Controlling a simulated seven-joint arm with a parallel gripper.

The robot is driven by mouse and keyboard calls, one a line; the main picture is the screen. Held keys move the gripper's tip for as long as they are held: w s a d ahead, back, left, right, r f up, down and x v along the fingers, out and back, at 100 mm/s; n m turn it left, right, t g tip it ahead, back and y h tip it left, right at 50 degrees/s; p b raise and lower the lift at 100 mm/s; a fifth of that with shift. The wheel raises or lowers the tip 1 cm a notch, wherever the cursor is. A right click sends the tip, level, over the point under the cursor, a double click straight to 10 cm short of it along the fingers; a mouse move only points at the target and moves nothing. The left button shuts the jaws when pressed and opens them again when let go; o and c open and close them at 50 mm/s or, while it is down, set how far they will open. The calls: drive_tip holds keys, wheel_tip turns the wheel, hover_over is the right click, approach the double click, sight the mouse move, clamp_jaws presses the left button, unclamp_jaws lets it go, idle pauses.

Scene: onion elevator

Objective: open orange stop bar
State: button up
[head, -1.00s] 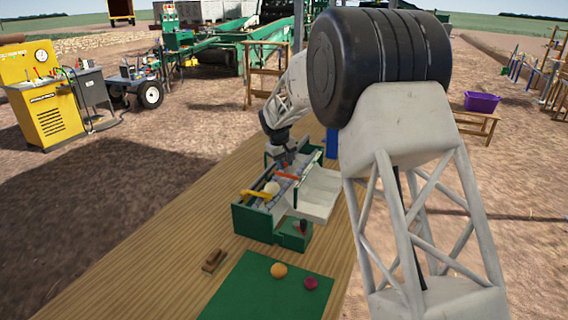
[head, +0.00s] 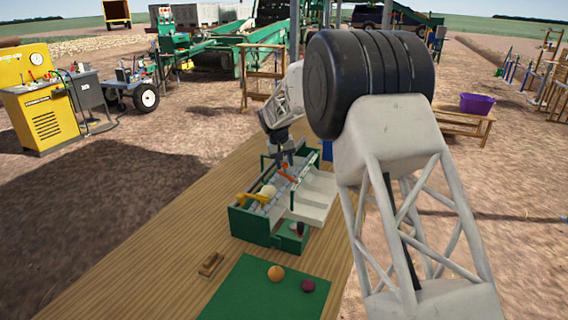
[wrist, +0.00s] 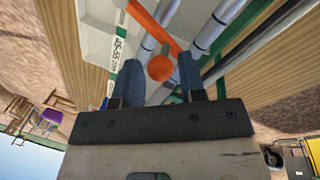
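The orange stop bar (head: 287,173) lies slantwise over the grey rollers of the green-framed elevator (head: 262,226) in the head view. In the wrist view the orange bar (wrist: 152,24) runs across the top, and a round orange knob (wrist: 160,68) shows between my fingers. My gripper (head: 286,160) is just above the bar's far end. In the wrist view its two dark fingers (wrist: 160,62) are apart, one on each side of the knob; whether either touches it is unclear. A yellow bar (head: 251,198) crosses the near end, beside a pale onion (head: 267,191).
A pale side chute (head: 312,203) sits on the elevator's right. A green mat (head: 240,296) in front bears an orange ball (head: 275,272) and a dark red onion (head: 308,286). A wooden block (head: 211,264) lies left of it. The wooden table's left part is clear.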

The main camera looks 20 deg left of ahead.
drive_tip(key=shift+o, duration=1)
wheel_tip(320, 180, up, 8)
drive_tip(key=a, duration=0.1)
drive_tip(key=shift+s+f, duration=0.2)
drive_tip(key=shift+s, duration=0.2)
drive_tip(key=shift+a, duration=0.1)
drive_tip(key=shift+c, duration=0.3)
drive_tip(key=shift+s, duration=0.1)
drive_tip(key=c, duration=0.5)
drive_tip(key=shift+s+a+n, duration=0.25)
drive_tip(key=shift+s+n, duration=0.05)
drive_tip(key=shift+n, duration=0.4)
clamp_jaws()
drive_tip(key=s+a+n+t+h, duration=0.1)
drive_tip(key=s+a+n, duration=0.1)
drive_tip(key=n, duration=0.5)
drive_tip(key=s+a+r+n+t, duration=0.1)
drive_tip(key=s+a+n+t, duration=0.1)
drive_tip(key=s+n, duration=0.2)
drive_tip(key=s+a+n+t+h, duration=0.1)
drive_tip(key=s+n+t, duration=0.1)
drive_tip(key=n, duration=0.8)
drive_tip(key=shift+s+a+r+h, duration=0.15)
drive_tip(key=shift+s+a+h, duration=0.2)
drive_tip(key=shift+s, duration=0.5)
